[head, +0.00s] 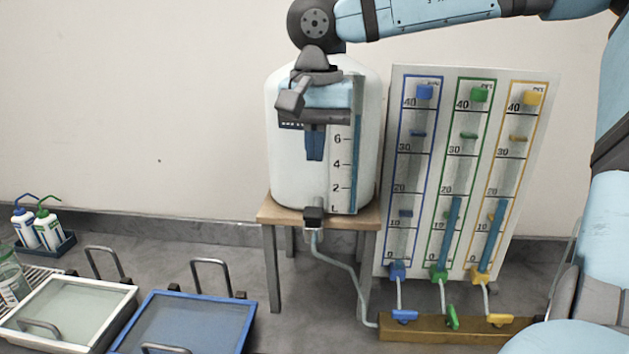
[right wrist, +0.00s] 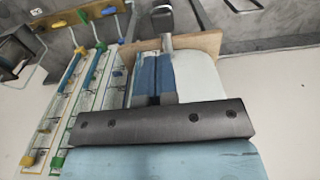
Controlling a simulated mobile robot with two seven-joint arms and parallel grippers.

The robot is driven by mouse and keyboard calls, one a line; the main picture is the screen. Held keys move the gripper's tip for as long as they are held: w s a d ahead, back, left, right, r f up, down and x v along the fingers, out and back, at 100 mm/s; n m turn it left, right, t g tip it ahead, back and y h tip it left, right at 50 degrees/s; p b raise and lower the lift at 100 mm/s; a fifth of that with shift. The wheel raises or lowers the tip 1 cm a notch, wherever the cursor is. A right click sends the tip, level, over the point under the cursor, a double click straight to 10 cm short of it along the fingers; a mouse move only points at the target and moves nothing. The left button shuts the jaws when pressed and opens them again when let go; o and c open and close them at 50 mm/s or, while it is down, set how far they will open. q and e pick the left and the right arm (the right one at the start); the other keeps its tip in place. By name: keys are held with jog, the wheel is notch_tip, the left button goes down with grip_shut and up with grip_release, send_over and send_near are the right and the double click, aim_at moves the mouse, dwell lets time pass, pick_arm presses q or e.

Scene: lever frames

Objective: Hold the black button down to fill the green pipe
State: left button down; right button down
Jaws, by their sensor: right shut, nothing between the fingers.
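The black button (head: 314,216) sits on the tap at the foot of the white tank (head: 282,170). It also shows at the top of the right wrist view (right wrist: 161,18). My right gripper (head: 315,157) is shut and empty, pointing down in front of the tank, above the button and apart from it. The green pipe (head: 463,170) is the middle one on the white board, with blue liquid standing to just under its 20 mark. Its green valve handle (head: 452,317) stands across the brown block, unlike the other two handles. My left gripper is out of view.
The blue-framed pipe (head: 411,170) looks empty; the yellow-framed pipe (head: 506,170) holds liquid near 20. The wooden stand (head: 268,212) bears the tank, and a hose (head: 345,267) runs to the block (head: 430,332). Trays (head: 190,325) and bottles (head: 47,230) are at left.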

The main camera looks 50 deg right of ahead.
jog(key=shift+w+d+r, duration=0.1)
jog(key=shift+r, duration=1.75)
